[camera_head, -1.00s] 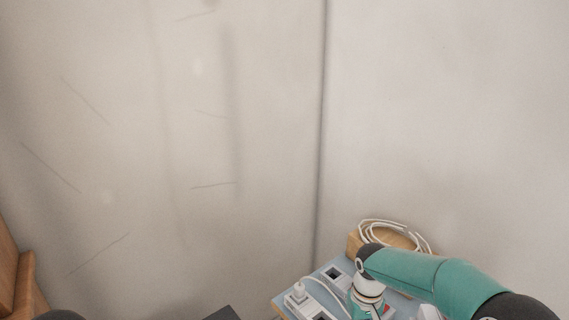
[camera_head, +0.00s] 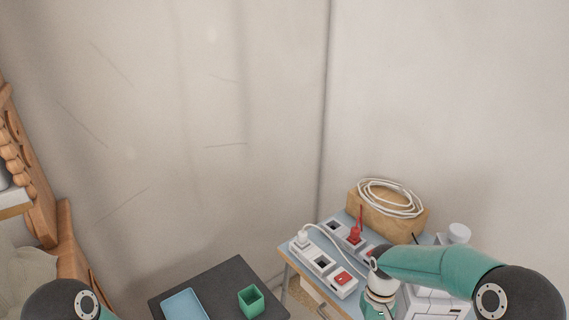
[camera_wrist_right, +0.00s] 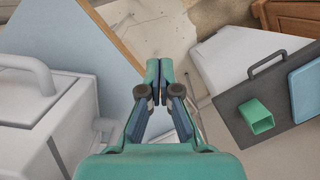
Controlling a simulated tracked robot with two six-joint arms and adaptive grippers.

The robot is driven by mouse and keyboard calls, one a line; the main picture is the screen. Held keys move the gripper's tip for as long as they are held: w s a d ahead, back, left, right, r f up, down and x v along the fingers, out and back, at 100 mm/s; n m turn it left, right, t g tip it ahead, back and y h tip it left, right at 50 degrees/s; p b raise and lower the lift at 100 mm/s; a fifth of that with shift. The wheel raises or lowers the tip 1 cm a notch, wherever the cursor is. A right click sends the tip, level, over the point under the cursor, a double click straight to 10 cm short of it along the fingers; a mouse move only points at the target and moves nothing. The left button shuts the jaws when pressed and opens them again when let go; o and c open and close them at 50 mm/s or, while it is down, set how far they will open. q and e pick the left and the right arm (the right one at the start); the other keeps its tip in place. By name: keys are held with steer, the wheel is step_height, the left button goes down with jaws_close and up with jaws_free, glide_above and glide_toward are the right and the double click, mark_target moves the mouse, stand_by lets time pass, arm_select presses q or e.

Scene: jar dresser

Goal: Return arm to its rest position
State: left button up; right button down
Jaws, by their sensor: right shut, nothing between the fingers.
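My right arm comes in from the right in the head view, bent over the blue-topped table (camera_head: 290,249). Its gripper lies below the picture edge there. In the right wrist view my right gripper (camera_wrist_right: 159,68) is shut, with its fingertips together and nothing between them. It points down past the edge of the blue tabletop (camera_wrist_right: 95,35), over the floor. Part of my left arm shows at the bottom left of the head view; its gripper is out of the picture.
Power strips (camera_head: 324,266), a red plug (camera_head: 355,234) and a wooden block (camera_head: 388,214) with a coiled white cable (camera_head: 390,196) are on the blue table. A dark table (camera_head: 222,283) holds a green cup (camera_head: 251,300) and blue tray (camera_head: 185,306). Wooden furniture (camera_head: 38,165) stands left.

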steer(key=s+a+f+m+t+y, duration=0.1)
steer(key=s+a+f, duration=0.3)
steer(key=s, duration=0.6)
steer(key=s+a+f+m+t+y, duration=0.1)
steer(key=s+a+f, duration=0.3)
steer(key=s+f, duration=0.5)
steer(key=shift+s+a+f+m+t+y, duration=0.35)
steer(key=shift+s+m+y, duration=0.2)
steer(key=shift+y, duration=0.35)
stand_by(1.5)
